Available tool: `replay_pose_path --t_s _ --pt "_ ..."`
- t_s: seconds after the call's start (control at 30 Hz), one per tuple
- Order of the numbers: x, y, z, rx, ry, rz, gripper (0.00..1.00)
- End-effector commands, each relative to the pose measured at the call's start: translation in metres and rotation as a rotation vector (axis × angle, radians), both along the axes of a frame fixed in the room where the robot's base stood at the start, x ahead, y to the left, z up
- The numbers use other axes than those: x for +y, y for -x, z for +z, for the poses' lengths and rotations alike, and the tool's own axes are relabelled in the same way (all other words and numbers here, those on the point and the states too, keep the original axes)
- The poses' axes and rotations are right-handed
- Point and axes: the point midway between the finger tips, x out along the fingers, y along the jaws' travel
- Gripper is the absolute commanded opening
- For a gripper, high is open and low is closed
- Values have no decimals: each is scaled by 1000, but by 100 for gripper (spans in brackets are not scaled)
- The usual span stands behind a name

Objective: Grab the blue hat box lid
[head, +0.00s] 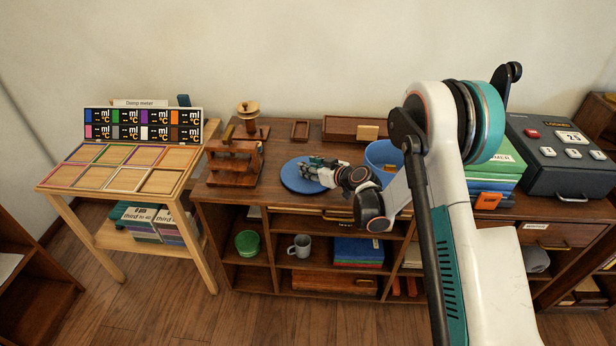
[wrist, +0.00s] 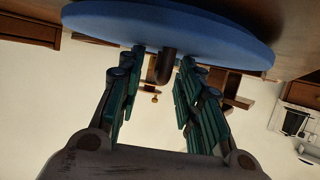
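The blue hat box lid (head: 292,180) is a flat round disc lying on top of the low brown shelf unit. It fills the top of the wrist view (wrist: 100,22), where a dark brown curved handle (wrist: 166,64) stands out from its face. My gripper (head: 308,172) is low over the lid. In the wrist view its teal-padded fingers (wrist: 163,58) are apart, one on each side of the handle, with gaps visible. Contact with the lid's face cannot be told. The blue hat box (head: 380,156) stands just right of the lid, partly hidden by my arm.
A wooden stand with a spool (head: 235,160) is left of the lid. A small wooden tray (head: 300,130) and a long wooden box (head: 345,127) lie behind it. Books (head: 493,178) and a dark button machine (head: 560,150) are at right. A display table (head: 125,180) stands at left.

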Motion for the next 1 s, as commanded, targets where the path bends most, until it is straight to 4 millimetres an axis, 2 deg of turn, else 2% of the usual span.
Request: replay_pose_path --t_s 0.07,0.2,0.67,0.83,1.0 --pt "0 0 1 0 0 0 31" --pt "0 0 0 0 0 0 0" --pt "0 0 4 0 0 0 0" --pt "0 0 19 0 0 0 0" --pt "0 1 52 0 0 0 0"
